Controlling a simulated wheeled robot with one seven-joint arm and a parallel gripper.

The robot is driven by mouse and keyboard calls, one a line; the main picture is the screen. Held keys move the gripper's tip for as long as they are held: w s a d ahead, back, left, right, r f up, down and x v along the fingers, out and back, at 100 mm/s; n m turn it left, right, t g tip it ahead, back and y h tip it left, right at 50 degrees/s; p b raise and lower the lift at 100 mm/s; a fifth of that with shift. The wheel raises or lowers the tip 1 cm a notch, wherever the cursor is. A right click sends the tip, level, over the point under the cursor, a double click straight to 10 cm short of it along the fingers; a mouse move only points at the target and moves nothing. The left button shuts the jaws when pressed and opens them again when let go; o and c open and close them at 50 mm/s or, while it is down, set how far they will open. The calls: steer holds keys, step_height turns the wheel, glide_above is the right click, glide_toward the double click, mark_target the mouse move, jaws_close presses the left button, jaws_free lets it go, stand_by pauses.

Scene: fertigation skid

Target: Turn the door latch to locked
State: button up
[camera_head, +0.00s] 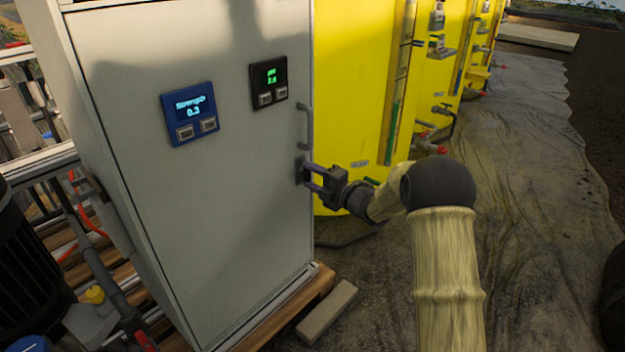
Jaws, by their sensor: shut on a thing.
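The door latch (300,170) is a small dark fitting at the right edge of the grey cabinet door (205,225), just below the grey door handle (305,127). My gripper (309,180) reaches in from the right and is shut on the latch. Its fingers cover much of the latch, so I cannot tell which way it is turned. The cabinet door looks closed.
A blue display panel (190,113) reading "Strength 0.3" and a black display panel (269,82) sit on the door. Yellow tanks (350,95) with valves and tubes stand behind my arm. A loose block (328,311) lies by the cabinet base. Open ground (540,190) is at right.

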steer(key=o, duration=1)
steer(key=p+v, duration=0.5)
steer(key=v, duration=1.2)
steer(key=shift+s+d, duration=0.2)
steer(key=shift+w, duration=0.1)
